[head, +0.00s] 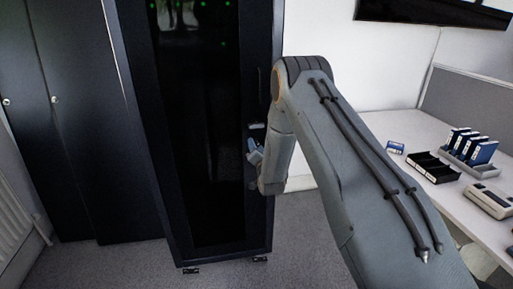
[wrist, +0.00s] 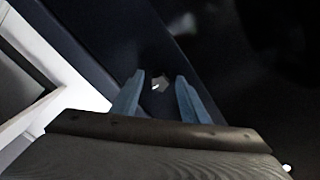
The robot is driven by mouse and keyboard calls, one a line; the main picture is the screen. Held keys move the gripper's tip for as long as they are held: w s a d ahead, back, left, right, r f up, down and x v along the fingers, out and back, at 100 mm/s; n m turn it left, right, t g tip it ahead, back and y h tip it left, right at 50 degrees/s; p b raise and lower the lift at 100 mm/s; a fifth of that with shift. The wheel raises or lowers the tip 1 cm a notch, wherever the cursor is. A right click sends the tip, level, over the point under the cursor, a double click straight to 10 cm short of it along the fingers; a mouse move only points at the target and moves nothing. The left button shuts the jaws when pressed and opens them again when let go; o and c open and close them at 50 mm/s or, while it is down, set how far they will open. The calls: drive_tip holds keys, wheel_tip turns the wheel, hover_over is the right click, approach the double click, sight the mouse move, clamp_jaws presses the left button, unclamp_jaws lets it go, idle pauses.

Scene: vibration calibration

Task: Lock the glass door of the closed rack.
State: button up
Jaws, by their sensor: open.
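The closed rack (head: 140,45) is a tall black cabinet left of the middle in the head view. Its dark glass door (head: 200,110) is shut, with small green lights showing through it. My gripper (head: 254,150) is at the right edge of the door, at about mid height. In the wrist view my gripper (wrist: 160,90) has two blue-grey fingers, open and apart.
A white table (head: 425,130) at the right holds several blue items in a grey holder (head: 472,150), a black tray (head: 432,167) and a grey device (head: 488,200). Dark cabinets (head: 70,110) stand left of the rack. Carpet floor (head: 300,240) is clear before the rack.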

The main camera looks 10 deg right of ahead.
clamp_jaws()
drive_tip(key=shift+d+n+b, duration=0.15)
drive_tip(key=shift+n+b, duration=4.25)
drive_tip(key=shift+n, duration=4.6)
